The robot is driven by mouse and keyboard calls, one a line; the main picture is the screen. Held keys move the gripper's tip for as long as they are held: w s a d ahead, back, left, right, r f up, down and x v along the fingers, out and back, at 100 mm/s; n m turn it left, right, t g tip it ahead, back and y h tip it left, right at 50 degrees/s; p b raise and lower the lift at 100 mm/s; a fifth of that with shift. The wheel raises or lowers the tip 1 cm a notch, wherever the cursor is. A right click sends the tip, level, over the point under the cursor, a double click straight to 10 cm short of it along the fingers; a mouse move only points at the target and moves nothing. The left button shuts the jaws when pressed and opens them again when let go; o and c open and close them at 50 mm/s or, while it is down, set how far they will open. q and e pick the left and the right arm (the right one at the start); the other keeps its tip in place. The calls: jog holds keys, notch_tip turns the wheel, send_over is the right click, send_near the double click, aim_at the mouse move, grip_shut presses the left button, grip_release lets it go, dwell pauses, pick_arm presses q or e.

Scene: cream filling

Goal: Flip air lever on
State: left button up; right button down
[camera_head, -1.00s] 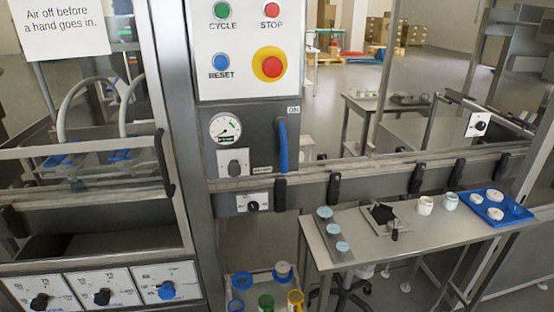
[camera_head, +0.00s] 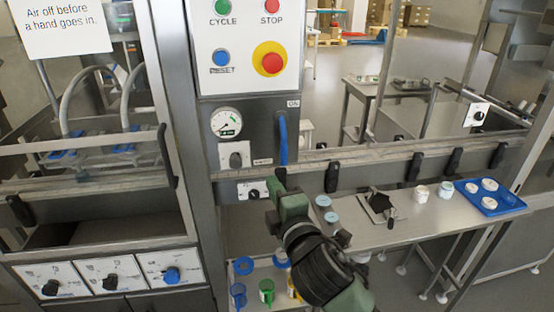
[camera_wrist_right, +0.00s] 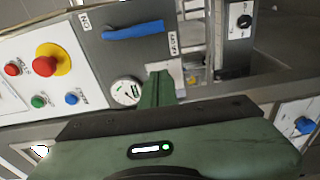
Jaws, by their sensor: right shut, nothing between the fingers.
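The air lever (camera_head: 283,138) is a blue handle on the grey panel, standing vertically, with the ON label (camera_head: 293,104) just above it. In the right wrist view the blue lever (camera_wrist_right: 133,30) lies sideways near the top, beside the ON label (camera_wrist_right: 85,20). My right gripper (camera_head: 273,184) is below the lever in the head view, apart from it in the picture. Its green fingers (camera_wrist_right: 158,88) are shut and empty in the wrist view, pointing at the panel. My left gripper is not in view.
A round gauge (camera_head: 226,123) and a knob (camera_head: 236,158) are left of the lever. The button box (camera_head: 245,45) is above. A horizontal rail with black clamps (camera_head: 332,177) runs right. A steel table (camera_head: 400,235) with cups and a blue tray (camera_head: 515,203) stands at the right.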

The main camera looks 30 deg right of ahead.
aim_at(282, 141)
jog(key=shift+w+r, duration=0.1)
jog(key=shift+r, duration=0.25)
jog(key=shift+w, duration=0.1)
jog(key=w+p, duration=0.1)
jog(key=w, duration=0.5)
jog(key=w+d+p, duration=0.1)
jog(key=w, duration=0.3)
jog(key=shift+w+d+r+p, duration=0.1)
jog(key=shift+p, duration=0.25)
jog(key=s+d, duration=0.1)
jog(key=s+d+p, duration=0.1)
jog(key=d, duration=0.1)
jog(key=shift+s+d, duration=0.15)
jog(key=shift+d, duration=0.15)
jog(key=shift+f, duration=0.2)
